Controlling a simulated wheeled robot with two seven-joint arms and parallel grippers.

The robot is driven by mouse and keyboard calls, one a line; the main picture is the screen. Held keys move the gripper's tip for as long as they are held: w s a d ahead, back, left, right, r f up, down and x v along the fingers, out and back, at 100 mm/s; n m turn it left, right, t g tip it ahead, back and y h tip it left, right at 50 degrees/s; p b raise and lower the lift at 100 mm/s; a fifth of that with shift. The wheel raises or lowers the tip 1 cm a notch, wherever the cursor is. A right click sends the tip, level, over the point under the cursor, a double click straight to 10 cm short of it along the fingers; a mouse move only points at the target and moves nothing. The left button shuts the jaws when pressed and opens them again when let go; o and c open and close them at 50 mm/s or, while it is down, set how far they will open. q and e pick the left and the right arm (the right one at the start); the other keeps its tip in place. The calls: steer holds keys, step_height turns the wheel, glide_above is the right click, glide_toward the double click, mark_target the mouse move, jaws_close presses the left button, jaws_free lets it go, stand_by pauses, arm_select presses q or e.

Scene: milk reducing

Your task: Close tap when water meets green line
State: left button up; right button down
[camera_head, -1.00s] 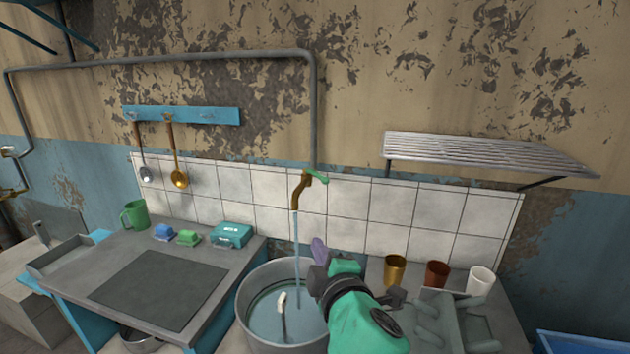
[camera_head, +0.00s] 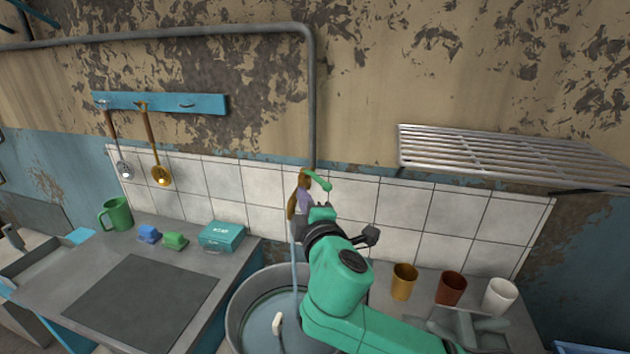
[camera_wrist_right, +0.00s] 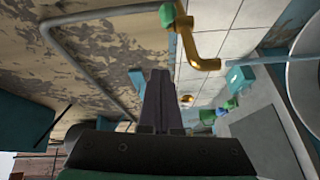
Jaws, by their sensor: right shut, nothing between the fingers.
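The brass tap (camera_head: 292,205) with a green lever handle (camera_head: 318,180) ends the wall pipe. Water (camera_head: 294,272) runs from it into a metal pot (camera_head: 233,300). The water surface (camera_head: 258,325) is inside the pot; a dark greenish ring shows on the inner wall, but its exact gap to the water is unclear. My right gripper (camera_head: 304,203) is shut and empty, its purple fingers just below the handle and overlapping the spout. In the wrist view the fingers (camera_wrist_right: 158,85) point up, left of the tap (camera_wrist_right: 208,63) and apart from its green handle (camera_wrist_right: 167,15). My left gripper is out of view.
A white-tipped object (camera_head: 278,322) sits in the pot. Ochre (camera_head: 404,282), brown (camera_head: 451,288) and white (camera_head: 499,296) cups stand to the right, below a wire rack (camera_head: 510,152). A green mug (camera_head: 116,214) and a teal box (camera_head: 222,236) are left.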

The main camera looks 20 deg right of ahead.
steer(key=w+d+f+n+y+p, duration=0.1)
steer(key=w+d+n+y+p, duration=0.1)
steer(key=w+d+y, duration=0.2)
steer(key=w+d, duration=0.3)
steer(key=d, duration=0.2)
steer(key=shift+f+n+g+p, duration=0.2)
steer(key=shift+n+g+p, duration=0.1)
steer(key=shift+p, duration=0.05)
steer(key=shift+d, duration=0.1)
stand_by(0.4)
